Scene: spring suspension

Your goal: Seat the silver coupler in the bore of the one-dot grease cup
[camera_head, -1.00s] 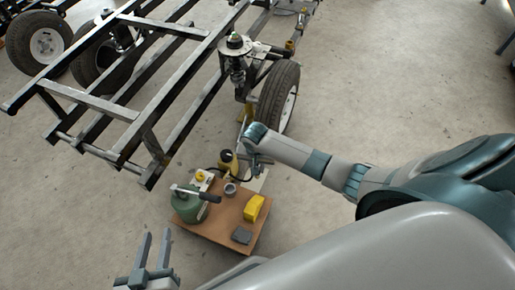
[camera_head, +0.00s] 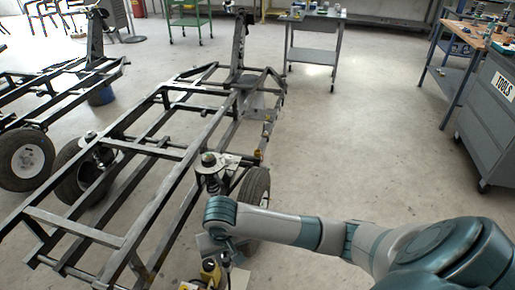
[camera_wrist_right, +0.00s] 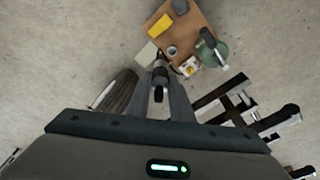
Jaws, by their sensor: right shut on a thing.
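My right gripper (camera_wrist_right: 161,72) points down toward the work board in the right wrist view. It is shut on a small silver and dark piece (camera_wrist_right: 160,80), which looks like the silver coupler. In the head view my right wrist hides most of the gripper. A small grey round cup (camera_wrist_right: 171,51) with a dark opening stands on the brown board (camera_wrist_right: 195,22), just beyond the fingertips in the right wrist view. Its dots are too small to read, so I cannot tell whether it is the one-dot grease cup. The coupler appears apart from it. My left gripper is out of view.
The black frame (camera_head: 150,170) fills the left. Open floor (camera_head: 350,150) lies right.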

